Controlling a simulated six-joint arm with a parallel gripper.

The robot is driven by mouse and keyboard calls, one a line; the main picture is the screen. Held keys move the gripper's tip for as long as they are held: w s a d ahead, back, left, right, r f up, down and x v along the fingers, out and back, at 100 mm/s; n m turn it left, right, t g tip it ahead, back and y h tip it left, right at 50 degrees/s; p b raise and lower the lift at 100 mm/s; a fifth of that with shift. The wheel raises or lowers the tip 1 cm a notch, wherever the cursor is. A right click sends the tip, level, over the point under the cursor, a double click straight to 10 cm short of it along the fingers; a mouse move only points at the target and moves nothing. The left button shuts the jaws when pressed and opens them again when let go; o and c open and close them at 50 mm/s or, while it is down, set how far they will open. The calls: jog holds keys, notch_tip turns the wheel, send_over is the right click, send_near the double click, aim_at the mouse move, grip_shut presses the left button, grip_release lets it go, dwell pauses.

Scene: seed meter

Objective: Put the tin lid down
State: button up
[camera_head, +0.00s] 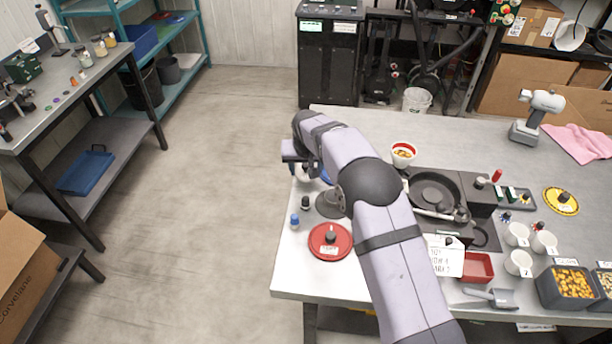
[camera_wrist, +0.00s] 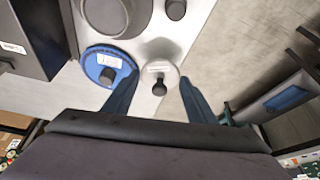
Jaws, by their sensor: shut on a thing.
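The tin lid (camera_wrist: 157,67) is a small pale round lid with a black knob. In the wrist view it sits between the two dark blue fingers of my gripper (camera_wrist: 158,79), which is shut on it. It overlaps the table's edge in that view; I cannot tell whether it touches the table. In the head view my gripper (camera_head: 296,166) is at the table's left edge, and my arm hides most of what is around it.
A blue lid (camera_wrist: 92,67) with a black knob lies close beside the tin lid. A red lid (camera_head: 320,247), a small blue-topped item (camera_head: 294,221) and a dark knob (camera_head: 305,202) stand nearby on the grey table (camera_head: 460,145). Bare floor lies beyond the edge.

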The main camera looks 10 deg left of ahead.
aim_at(306, 176)
notch_tip(306, 176, down, 3)
jog(key=shift+r+p, duration=0.15)
jog(key=shift+p, duration=0.45)
jog(key=shift+f, duration=0.4)
jog(key=shift+f, duration=0.1)
jog(key=shift+f, duration=0.15)
jog(key=o, duration=0.8)
jog(key=shift+c, duration=0.2)
jog(key=shift+r, duration=0.35)
jog(key=b+v, duration=0.3)
jog(key=v, duration=0.8)
jog(key=shift+s+r+b, duration=0.15)
jog(key=shift+r+b, duration=0.15)
jog(key=shift+r, duration=0.1)
